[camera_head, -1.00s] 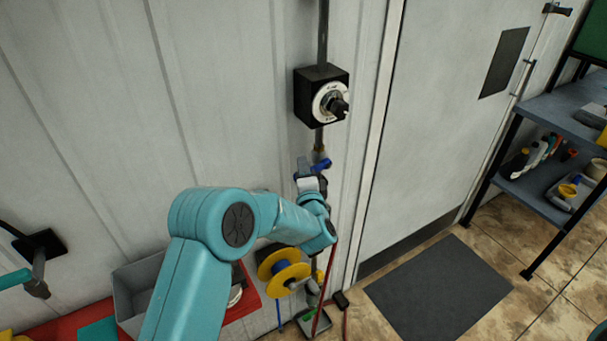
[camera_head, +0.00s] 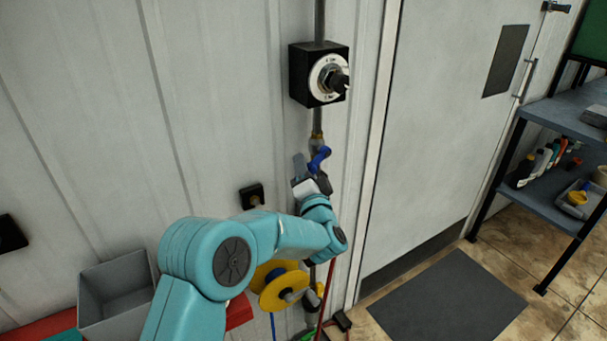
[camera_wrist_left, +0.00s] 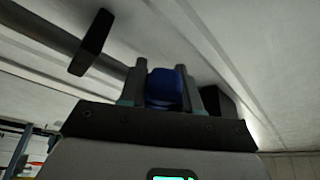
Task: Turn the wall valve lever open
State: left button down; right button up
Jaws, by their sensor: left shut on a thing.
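The blue valve lever (camera_head: 320,158) sits on the vertical wall pipe, just under a brass-coloured fitting (camera_head: 317,141). In the head view it slants from upper right to lower left. My left gripper (camera_head: 308,173) reaches it from below and is shut on it. In the left wrist view the blue lever (camera_wrist_left: 165,87) shows between the two grey fingers (camera_wrist_left: 166,88). The valve body behind the gripper is mostly hidden. My right gripper is not in view.
A black box with a round dial (camera_head: 319,74) is on the wall above the lever. A yellow reel (camera_head: 281,287) hangs below my arm, and a grey bin (camera_head: 116,296) stands lower left. A door (camera_head: 432,130), dark mat (camera_head: 441,300) and shelf (camera_head: 567,114) are to the right.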

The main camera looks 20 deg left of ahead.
pick_arm(q)
jog(key=shift+f, duration=0.1)
jog(key=c, duration=0.9)
grip_release()
jog(key=b+v, duration=0.2)
jog(key=v, duration=1.4)
jog(key=shift+s+d, duration=0.1)
jog(key=shift+s, duration=0.05)
